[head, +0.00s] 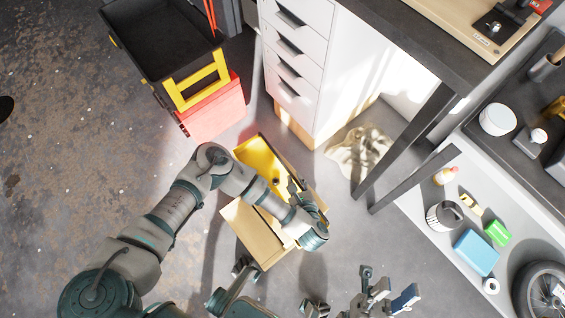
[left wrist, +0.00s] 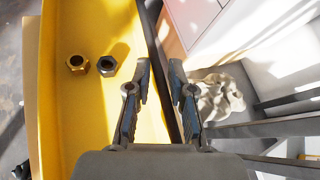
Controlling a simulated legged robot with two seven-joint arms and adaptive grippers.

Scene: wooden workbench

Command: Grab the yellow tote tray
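The yellow tote tray (head: 258,157) is low beside the white drawer cabinet in the head view, partly hidden by my left arm. In the left wrist view its yellow floor (left wrist: 85,115) fills the left side and holds a brass-coloured nut (left wrist: 78,64) and a dark nut (left wrist: 107,66). My left gripper (left wrist: 160,70) is open at the tray's right side. The dark rim passes between its fingers in the picture, with gaps visible; I cannot tell how deep the fingers are. My right gripper (head: 386,285) is open and empty at the bottom of the head view, apart from the tray.
A tan box (head: 249,228) shows beside and under the tray. The white drawer cabinet (head: 297,50) and a cloth (head: 358,155) are close by. A black bin with a yellow handle (head: 199,82) stands on a red box (head: 217,112). Dark table legs (head: 412,130) stand right.

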